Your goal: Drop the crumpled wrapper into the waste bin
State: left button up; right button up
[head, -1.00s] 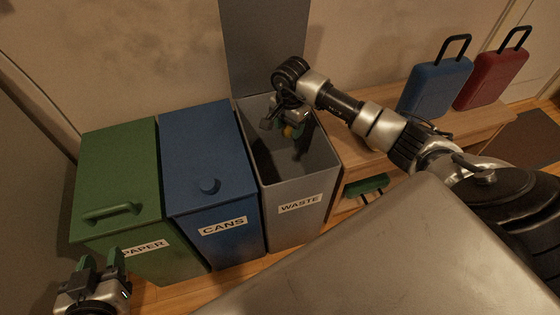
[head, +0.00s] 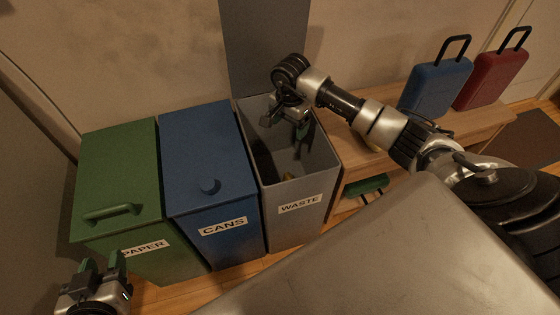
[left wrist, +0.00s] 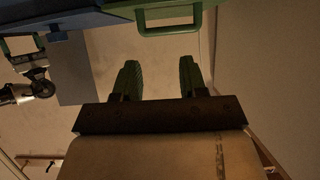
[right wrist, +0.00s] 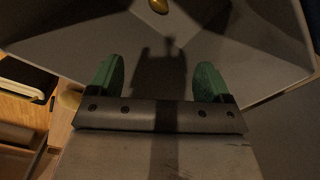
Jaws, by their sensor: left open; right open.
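The grey waste bin (head: 301,222), labelled WASTE, stands open with its lid (head: 265,45) raised against the wall. My right gripper (head: 300,142) is open and empty, pointing down inside the bin's mouth. In the right wrist view its green fingers (right wrist: 160,82) are apart with nothing between them. A small gold-yellow piece, apparently the crumpled wrapper (right wrist: 158,6), is inside the bin, apart from the fingers and cut by the picture's top edge. My left gripper (head: 102,262) is open and empty in front of the green bin; it also shows in the left wrist view (left wrist: 159,68).
The closed blue CANS bin (head: 210,155) and green PAPER bin (head: 118,175) stand left of the waste bin. A wooden bench (head: 475,115) at the right bears a blue case (head: 437,88) and a red case (head: 492,80).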

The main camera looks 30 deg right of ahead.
pick_arm(q)
jog(key=s+a+f+g+y+p, duration=0.1)
jog(key=s+a+f+g+p, duration=0.1)
jog(key=s+f+g, duration=0.2)
jog(key=shift+s+a+f+g+y, duration=0.4)
jog(key=shift+s+g, duration=0.6)
jog(key=shift+s, duration=0.2)
pick_arm(e)
notch_tip(320, 180, up, 10)
jog(key=shift+f, duration=0.15)
